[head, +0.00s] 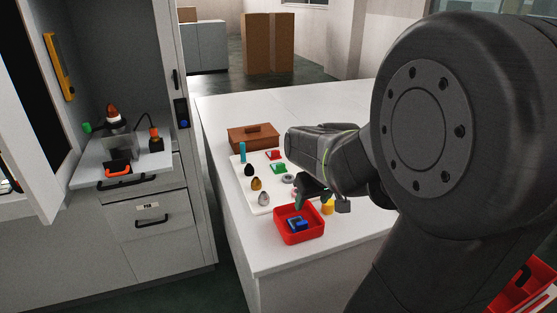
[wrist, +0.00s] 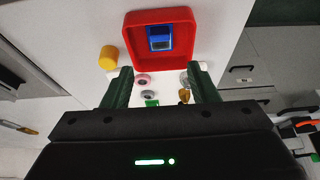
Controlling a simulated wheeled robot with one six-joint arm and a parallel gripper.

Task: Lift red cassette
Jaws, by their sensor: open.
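The red cassette (head: 275,155) lies on a white board (head: 266,207) on the counter, behind a green cassette (head: 279,168). I cannot make out the red cassette in the wrist view. My gripper (head: 320,203) is open and empty, above the near part of the board and nearer the camera than the red cassette. Its two fingers stand wide apart in the wrist view (wrist: 163,85). A blue cassette (head: 297,224) lies in a red tray (head: 315,235); both also show at the top of the wrist view, the tray (wrist: 129,35) around the cassette (wrist: 159,38).
Several small knobs, a teal cylinder (head: 242,152) and rings (wrist: 143,79) stand on the board. A yellow cylinder (head: 327,208) is beside the tray. A brown box (head: 254,137) sits behind. The counter (head: 345,110) is clear at the back; a cabinet (head: 150,190) stands left.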

